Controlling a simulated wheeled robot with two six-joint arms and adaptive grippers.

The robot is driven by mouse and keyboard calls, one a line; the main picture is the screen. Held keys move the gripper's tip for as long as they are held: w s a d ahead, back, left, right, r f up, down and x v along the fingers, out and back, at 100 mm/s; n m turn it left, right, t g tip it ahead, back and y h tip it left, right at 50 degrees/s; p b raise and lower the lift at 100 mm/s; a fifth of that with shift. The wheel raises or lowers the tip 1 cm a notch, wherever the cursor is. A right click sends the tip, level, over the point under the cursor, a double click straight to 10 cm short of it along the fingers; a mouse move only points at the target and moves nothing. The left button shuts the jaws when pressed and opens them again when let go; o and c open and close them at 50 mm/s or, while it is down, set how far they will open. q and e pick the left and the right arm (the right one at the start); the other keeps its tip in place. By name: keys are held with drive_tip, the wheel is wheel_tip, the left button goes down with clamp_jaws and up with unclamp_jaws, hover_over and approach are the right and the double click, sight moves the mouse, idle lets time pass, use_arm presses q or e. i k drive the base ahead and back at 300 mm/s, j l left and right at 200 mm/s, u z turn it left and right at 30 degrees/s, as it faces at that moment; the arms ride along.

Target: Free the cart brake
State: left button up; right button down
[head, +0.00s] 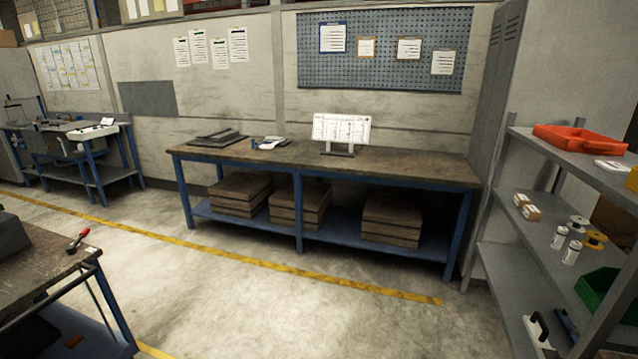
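At the lower left edge stands a blue-framed cart or bench (40,275) with a worn brown top, cut off by the picture's edge. A small lever with a red knob (78,239) sticks up near its far right corner. I cannot tell for sure whether this lever is the brake. A metal rail runs along the near right side of the top. Wheels are not visible. Neither of my grippers shows.
A long workbench (400,166) with a paper stand (341,130) stands against the back wall. A shelf rack (560,152) with a red tray (580,141) fills the right side. Another blue bench (95,172) is far left. The concrete floor (270,310) between is clear.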

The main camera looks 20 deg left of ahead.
sight(70, 250)
drive_tip(key=i+j+u, duration=0.1)
drive_tip(key=i+u, duration=0.65)
drive_tip(key=u, duration=0.2)
drive_tip(key=i+l+u, duration=0.25)
drive_tip(key=i+u, duration=0.2)
drive_tip(key=i+j+u, duration=0.2)
drive_tip(key=i+u, duration=0.15)
drive_tip(key=u, duration=0.15)
drive_tip(key=i+u, duration=0.8)
drive_tip(key=u, duration=0.15)
drive_tip(key=i+l+u, duration=0.25)
drive_tip(key=u, duration=0.25)
drive_tip(key=i, duration=0.1)
